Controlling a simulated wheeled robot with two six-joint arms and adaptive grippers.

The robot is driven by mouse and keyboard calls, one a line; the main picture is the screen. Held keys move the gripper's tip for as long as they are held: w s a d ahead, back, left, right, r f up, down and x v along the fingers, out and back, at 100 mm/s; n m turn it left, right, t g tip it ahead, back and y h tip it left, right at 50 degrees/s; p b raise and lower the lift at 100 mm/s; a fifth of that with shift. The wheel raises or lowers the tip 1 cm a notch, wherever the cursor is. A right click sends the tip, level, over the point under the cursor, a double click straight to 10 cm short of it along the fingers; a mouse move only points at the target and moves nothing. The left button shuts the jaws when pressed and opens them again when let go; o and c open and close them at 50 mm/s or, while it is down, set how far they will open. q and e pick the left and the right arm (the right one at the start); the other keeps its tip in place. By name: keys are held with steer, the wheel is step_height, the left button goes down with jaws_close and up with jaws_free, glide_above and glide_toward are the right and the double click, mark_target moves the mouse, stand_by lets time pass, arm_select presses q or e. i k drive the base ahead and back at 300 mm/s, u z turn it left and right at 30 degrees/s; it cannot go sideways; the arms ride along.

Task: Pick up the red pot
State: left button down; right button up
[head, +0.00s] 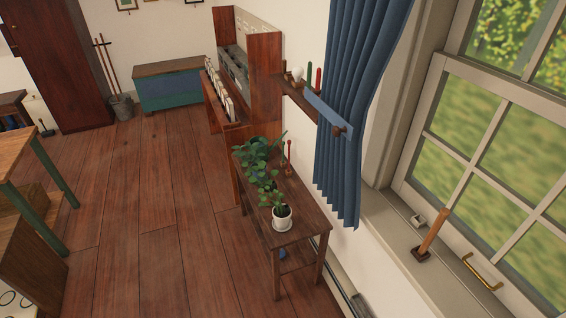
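I cannot make out a red pot in the head view. Several leafy green plants (259,152) stand on a narrow dark wooden side table (297,229) by the wall. The pots of the farther plants are hidden by leaves. The nearest plant stands upright in a white pot (282,222) near the table's front end. A thin red candle (289,150) stands behind the plants. Neither of my grippers is in view.
A wooden desk (265,80) stands beyond the side table, and a blue-green chest (170,88) at the back. A wall shelf (300,96) and blue curtain (350,130) are above right. The wooden floor (150,220) left of the side table is clear.

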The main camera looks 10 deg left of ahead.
mark_target(272, 185)
steer(key=u, duration=1.5)
steer(key=i, duration=1.35)
steer(key=z, duration=2.85)
